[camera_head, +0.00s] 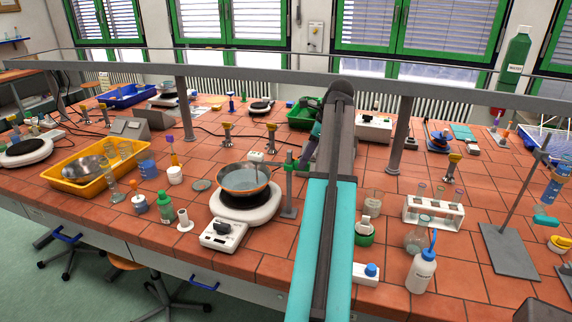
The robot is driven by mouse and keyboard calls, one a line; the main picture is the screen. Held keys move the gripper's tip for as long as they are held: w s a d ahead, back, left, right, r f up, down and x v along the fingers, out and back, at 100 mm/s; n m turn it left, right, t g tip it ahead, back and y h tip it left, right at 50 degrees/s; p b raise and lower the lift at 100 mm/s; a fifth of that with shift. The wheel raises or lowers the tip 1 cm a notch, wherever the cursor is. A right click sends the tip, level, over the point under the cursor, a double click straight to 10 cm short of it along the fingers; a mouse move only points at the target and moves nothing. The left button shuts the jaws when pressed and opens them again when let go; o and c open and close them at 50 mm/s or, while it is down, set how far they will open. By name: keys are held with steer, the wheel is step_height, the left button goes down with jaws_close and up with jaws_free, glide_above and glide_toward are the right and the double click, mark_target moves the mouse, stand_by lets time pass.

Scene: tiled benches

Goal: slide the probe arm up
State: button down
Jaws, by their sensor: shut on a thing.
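A thin stand (289,190) with a grey base rises just right of a white hot plate (240,210). The probe arm (289,164) has a green clamp part on the stand's rod, and its probe seems to hang over a copper-coloured pan (242,180) on the hot plate. My gripper (301,162) reaches down from the right beside the rod and is shut on the probe arm at its green part. The fingertips are small and partly hidden, so the exact contact does not show clearly.
A yellow tray (72,194) with glassware stands left. Small bottles stand between it and the hot plate. A test-tube rack (433,213), a wash bottle (422,272) and another stand (510,250) are right. A grey overhead rail (250,73) crosses behind.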

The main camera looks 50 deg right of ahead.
steer(key=shift+r+p, duration=0.55)
steer(key=c, duration=1.6)
jaws_free()
steer(key=shift+o, duration=0.2)
steer(key=p+v, duration=0.3)
steer(key=v, duration=1)
steer(key=shift+s+r, duration=0.25)
steer(key=shift+r, duration=0.05)
steer(key=shift+r, duration=0.15)
steer(key=shift+r+p, duration=1.4)
steer(key=shift+p, duration=0.65)
